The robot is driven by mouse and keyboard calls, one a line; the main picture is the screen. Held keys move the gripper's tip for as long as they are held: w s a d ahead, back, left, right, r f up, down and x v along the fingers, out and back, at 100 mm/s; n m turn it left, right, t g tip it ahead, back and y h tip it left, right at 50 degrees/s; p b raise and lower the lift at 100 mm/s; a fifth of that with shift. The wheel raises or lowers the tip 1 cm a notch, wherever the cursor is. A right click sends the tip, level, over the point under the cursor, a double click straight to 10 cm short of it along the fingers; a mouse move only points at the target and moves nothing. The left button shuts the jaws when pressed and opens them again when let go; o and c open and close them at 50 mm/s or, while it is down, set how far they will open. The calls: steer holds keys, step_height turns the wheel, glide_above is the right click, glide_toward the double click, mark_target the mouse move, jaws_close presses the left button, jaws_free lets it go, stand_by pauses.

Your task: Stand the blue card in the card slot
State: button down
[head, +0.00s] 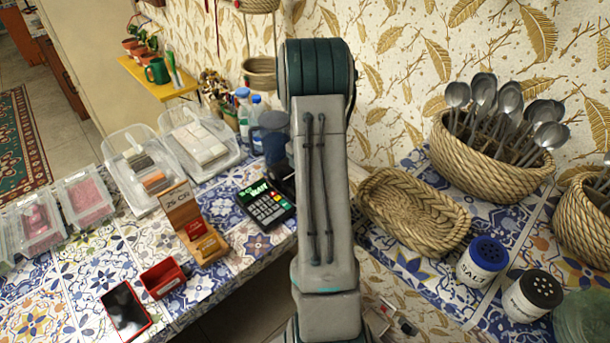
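I cannot make out a blue card in the head view. A wooden stand (181,212) with a "75 c" sign stands upright on the tiled counter, left of my arm. It has a red card-like piece (196,229) on its front and a wooden base (208,249). I cannot tell for sure whether this stand holds the card slot. A small open red box (163,279) is in front of it. My arm rises through the middle of the view and hides part of the counter. My gripper is not in view.
A card terminal (265,205) stands between the wooden stand and my arm. A dark red-edged tablet (126,310) lies near the front edge. Clear bins (85,196) line the back left. On the right are a shallow basket (414,211), a spoon basket (490,163) and a salt shaker (482,262).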

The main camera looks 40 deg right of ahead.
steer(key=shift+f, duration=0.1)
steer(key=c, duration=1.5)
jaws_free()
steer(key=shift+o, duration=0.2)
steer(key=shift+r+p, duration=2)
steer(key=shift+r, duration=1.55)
